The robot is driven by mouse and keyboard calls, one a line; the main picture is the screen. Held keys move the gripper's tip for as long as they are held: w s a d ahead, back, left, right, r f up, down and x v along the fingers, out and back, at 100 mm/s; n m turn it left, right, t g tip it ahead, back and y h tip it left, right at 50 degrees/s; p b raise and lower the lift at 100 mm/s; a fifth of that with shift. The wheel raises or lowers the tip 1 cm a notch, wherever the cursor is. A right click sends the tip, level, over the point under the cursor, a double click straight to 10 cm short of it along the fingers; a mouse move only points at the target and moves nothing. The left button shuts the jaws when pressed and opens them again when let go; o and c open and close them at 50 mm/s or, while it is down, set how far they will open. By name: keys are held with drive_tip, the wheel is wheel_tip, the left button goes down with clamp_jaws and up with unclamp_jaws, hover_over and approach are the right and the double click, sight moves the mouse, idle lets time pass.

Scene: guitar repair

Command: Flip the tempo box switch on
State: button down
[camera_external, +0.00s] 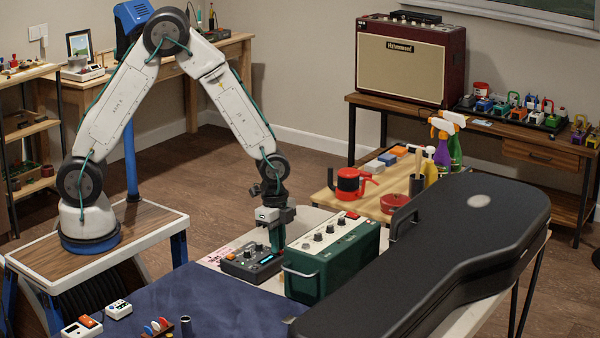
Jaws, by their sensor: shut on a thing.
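A dark grey box with several knobs and a lit blue display (252,264) lies at the back edge of the blue mat; it looks like the tempo box. My gripper (277,247) points straight down at its back right part, close against the green box. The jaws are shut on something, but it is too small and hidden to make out. The switch itself and its position cannot be told from this view.
A green box with knobs and a red switch (333,259) stands right beside my gripper. A large black guitar case (440,245) fills the right side. Small pedals (118,309) lie at the front left. The middle of the blue mat (205,300) is clear.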

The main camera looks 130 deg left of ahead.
drive_tip(key=c, duration=1.4)
unclamp_jaws()
wheel_tip(320, 180, up, 8)
drive_tip(key=shift+s, duration=0.3)
drive_tip(key=shift+f, duration=0.15)
